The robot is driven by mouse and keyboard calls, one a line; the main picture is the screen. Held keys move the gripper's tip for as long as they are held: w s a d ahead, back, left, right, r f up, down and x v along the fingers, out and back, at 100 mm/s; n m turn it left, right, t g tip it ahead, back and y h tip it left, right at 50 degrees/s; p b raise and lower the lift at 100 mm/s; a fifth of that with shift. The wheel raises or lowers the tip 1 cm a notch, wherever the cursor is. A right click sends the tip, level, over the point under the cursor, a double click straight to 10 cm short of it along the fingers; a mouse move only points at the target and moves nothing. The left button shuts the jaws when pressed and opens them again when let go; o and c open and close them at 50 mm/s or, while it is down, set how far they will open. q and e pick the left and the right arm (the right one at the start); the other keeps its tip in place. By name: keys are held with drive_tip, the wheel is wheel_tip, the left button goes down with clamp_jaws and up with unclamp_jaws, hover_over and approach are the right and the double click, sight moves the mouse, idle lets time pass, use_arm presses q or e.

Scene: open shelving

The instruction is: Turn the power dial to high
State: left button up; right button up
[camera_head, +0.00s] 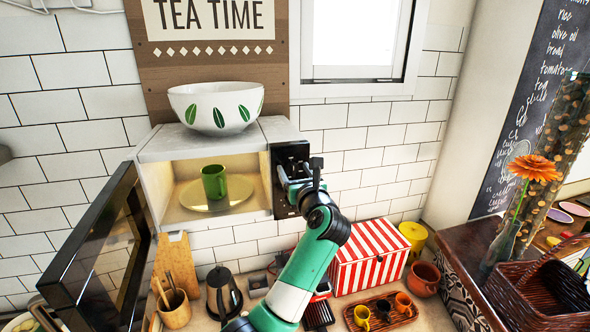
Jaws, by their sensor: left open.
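The microwave (203,146) is mounted on the tiled wall with its door (105,255) swung open to the left. A green mug (214,182) stands inside on the round turntable plate (190,203). The dark control panel (291,153) is on the right of the microwave's front. My left gripper (287,179) is open, with its fingers at the middle of this panel. The power dial cannot be made out; the gripper hides part of the panel. I cannot tell whether the fingers touch a dial. My right gripper is out of view.
A white bowl with green leaves (216,107) sits on the microwave. Below are a dark kettle (223,293), a utensil cup (174,309), a red-striped box (369,256) and a tray (380,314) with small cups. A wicker basket (525,300) stands at right.

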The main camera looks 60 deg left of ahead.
use_arm(q)
drive_tip(key=shift+c, duration=0.3)
clamp_jaws()
